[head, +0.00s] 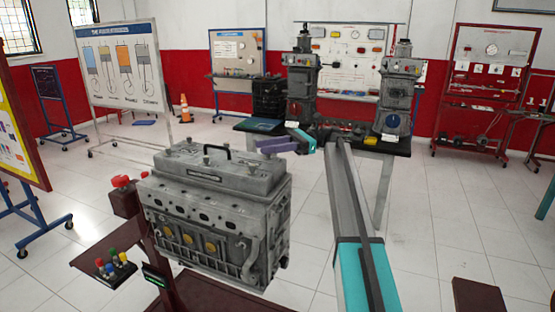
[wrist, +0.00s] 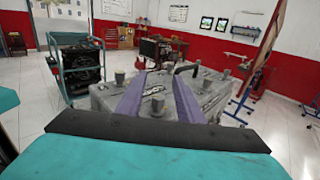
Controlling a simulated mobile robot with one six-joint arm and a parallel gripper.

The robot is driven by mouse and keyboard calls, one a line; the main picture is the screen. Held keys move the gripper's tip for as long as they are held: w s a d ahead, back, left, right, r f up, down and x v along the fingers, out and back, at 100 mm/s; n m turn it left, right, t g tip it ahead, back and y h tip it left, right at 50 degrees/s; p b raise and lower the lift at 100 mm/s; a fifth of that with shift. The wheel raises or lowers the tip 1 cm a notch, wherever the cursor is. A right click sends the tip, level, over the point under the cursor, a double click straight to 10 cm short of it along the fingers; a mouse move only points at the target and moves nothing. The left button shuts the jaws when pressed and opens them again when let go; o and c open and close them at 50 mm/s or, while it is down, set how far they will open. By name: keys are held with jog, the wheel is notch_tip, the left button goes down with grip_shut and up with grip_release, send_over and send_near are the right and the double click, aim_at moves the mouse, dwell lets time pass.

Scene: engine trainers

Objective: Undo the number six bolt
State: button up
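The grey engine (head: 215,215) stands left of centre in the head view, with several bolts and a black handle on its top cover. My gripper (head: 266,147) has purple fingers and is at the right end of that cover. In the wrist view my gripper (wrist: 159,76) has its fingers apart. One bolt (wrist: 157,104) shows in the gap between them, with no visible contact. Other bolts (wrist: 119,79) stand on the cover (wrist: 105,92) to either side and beyond. No bolt number is readable, so I cannot tell which is number six.
A dark red stand carries the engine, with a small panel of coloured buttons (head: 115,266) at its front left. A black table (head: 372,143) with two grey machines stands behind. A whiteboard (head: 121,65) is at back left. The floor at right is mostly clear.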

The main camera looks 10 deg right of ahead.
jog(key=shift+r, duration=0.4)
jog(key=shift+s+r, duration=0.4)
jog(key=shift+s, duration=0.15)
jog(key=shift+s+b, duration=0.4)
jog(key=shift+s, duration=0.3)
jog(key=shift+s+b, duration=0.45)
jog(key=shift+b, duration=0.2)
jog(key=s+r+b, duration=0.1)
jog(key=s+b, duration=1.1)
jog(key=b, duration=0.6)
jog(key=shift+s+r, duration=0.25)
jog(key=shift+s, duration=0.1)
jog(key=shift+c, duration=0.2)
